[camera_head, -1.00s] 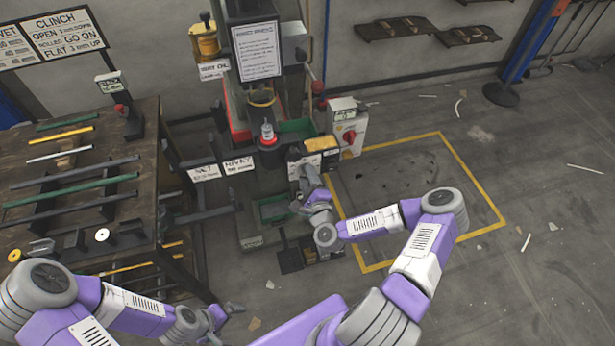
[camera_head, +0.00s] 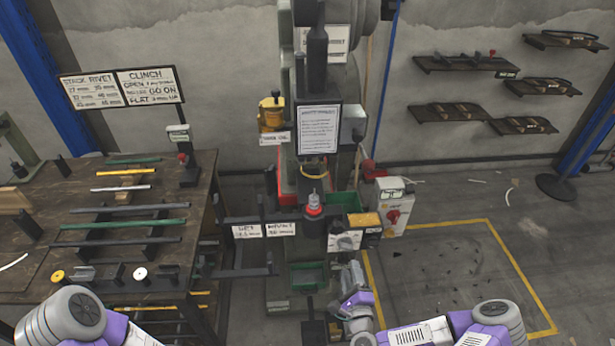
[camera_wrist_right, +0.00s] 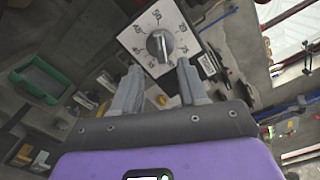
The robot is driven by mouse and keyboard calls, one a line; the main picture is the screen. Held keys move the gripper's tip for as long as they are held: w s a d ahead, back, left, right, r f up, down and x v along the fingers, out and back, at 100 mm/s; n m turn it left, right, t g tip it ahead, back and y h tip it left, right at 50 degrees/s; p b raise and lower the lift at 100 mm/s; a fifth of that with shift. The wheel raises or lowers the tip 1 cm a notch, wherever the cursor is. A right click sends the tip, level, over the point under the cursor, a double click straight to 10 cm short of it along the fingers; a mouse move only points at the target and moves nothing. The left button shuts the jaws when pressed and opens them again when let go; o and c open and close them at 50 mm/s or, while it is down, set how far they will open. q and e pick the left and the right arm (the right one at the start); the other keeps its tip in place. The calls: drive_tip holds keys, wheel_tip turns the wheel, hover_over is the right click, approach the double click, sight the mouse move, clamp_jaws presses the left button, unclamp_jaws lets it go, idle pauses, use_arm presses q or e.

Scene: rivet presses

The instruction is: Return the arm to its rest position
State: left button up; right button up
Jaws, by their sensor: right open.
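My right gripper (camera_head: 350,272) is in front of and just below a white dial panel (camera_head: 345,241) on the press. In the right wrist view the fingers (camera_wrist_right: 157,82) are apart with nothing between them. The dial's dark knob (camera_wrist_right: 160,46) lies beyond the fingertips, apart from them as far as I can see. My right arm (camera_head: 425,332) runs along the bottom edge, partly cut off. My left arm (camera_head: 65,318) shows at the lower left, and its gripper is out of the picture.
The press with its instruction sheet (camera_head: 319,129) stands behind the dial. A control box with a red knob (camera_head: 393,217) is to the right. A wooden bench (camera_head: 40,262) with several rods is at the left. The yellow-marked floor (camera_head: 450,270) at the right is mostly clear.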

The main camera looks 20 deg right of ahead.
drive_tip(key=s+a+f+n+g+y, duration=0.1)
drive_tip(key=a+f+n+g+y, duration=0.25)
drive_tip(key=a+f+n, duration=0.35)
drive_tip(key=s+a+f+n+g+y, duration=0.25)
drive_tip(key=a+n+y, duration=0.25)
drive_tip(key=a, duration=0.4)
drive_tip(key=s+a+f+n+g, duration=0.2)
drive_tip(key=s+f+n+g, duration=0.2)
drive_tip(key=s+n+g, duration=0.7)
drive_tip(key=shift+s+a+p, duration=0.15)
drive_tip(key=shift+s+p, duration=0.15)
